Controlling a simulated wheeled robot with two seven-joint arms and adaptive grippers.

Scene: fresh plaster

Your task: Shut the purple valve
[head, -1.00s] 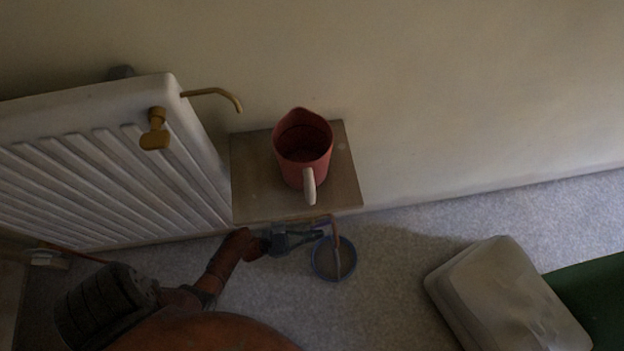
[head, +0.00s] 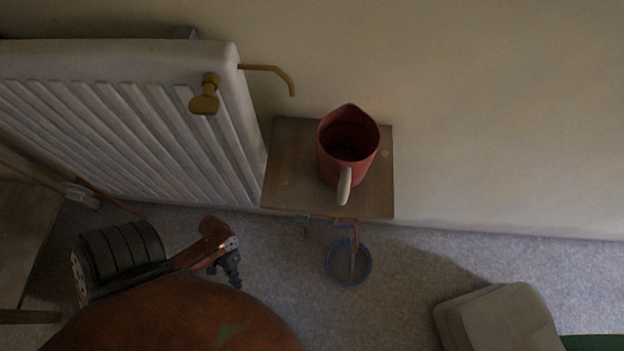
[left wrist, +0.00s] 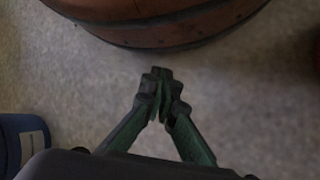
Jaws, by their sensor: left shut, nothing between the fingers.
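A blue bowl (head: 329,274) stands on the carpet below the pipe's end. My left gripper (head: 236,284) is left of the valve and bowl, apart from both, pointing down over the carpet. In the left wrist view its green fingers (left wrist: 161,84) meet at the tips with nothing between them. The valve does not show there. My right gripper is not in view.
A red jug (head: 349,150) stands on the shelf. A white radiator (head: 150,140) with a brass valve (head: 205,95) is at left. A pale lidded box (head: 500,315) is at lower right. Carpet between the gripper and bowl is clear.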

